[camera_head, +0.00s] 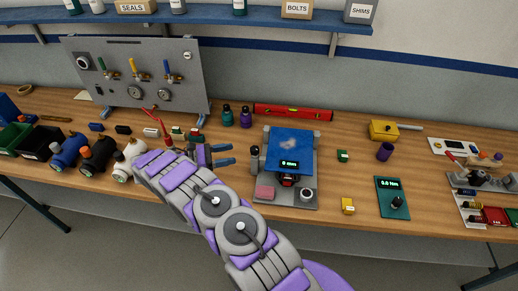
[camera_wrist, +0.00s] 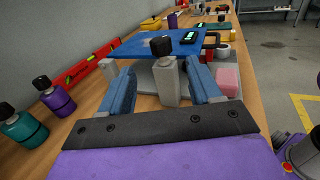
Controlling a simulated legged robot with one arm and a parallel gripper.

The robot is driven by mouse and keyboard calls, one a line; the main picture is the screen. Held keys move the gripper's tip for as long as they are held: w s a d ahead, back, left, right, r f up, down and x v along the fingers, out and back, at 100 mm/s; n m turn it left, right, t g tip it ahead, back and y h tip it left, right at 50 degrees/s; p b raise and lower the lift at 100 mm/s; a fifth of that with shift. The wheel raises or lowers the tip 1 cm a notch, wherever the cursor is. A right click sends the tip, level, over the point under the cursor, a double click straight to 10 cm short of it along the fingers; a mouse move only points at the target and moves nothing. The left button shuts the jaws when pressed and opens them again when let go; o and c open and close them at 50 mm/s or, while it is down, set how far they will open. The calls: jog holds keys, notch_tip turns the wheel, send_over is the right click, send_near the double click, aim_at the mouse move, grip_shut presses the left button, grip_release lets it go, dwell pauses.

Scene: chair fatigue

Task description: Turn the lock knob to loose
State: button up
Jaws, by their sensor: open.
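A grey post with a black knob (camera_head: 255,152) stands at the left edge of a grey fixture base (camera_head: 268,199). In the wrist view, the black knob (camera_wrist: 161,46) tops the post, between and beyond my finger tips. My gripper (camera_head: 233,155) is open, its two blue fingers pointing right toward the post with a gap to it. It also shows in the wrist view (camera_wrist: 163,76). A round dark-and-white knob (camera_head: 307,194) sits at the base's front right. I cannot tell which one is the lock knob; no lock marking is readable.
A blue plate (camera_head: 290,142) with a small display covers the fixture's back. A pink block (camera_head: 265,192) lies at its front left. Teal (camera_head: 227,116) and purple (camera_head: 246,118) bottles and a red level (camera_head: 293,112) stand behind. A gauge panel (camera_head: 138,75) rises at back left.

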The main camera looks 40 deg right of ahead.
aim_at(255, 152)
jog(key=x, duration=1.2)
jog(key=shift+d, duration=0.3)
jog(key=shift+s, duration=0.15)
jog(key=c, duration=1)
jog(key=shift+o, duration=0.2)
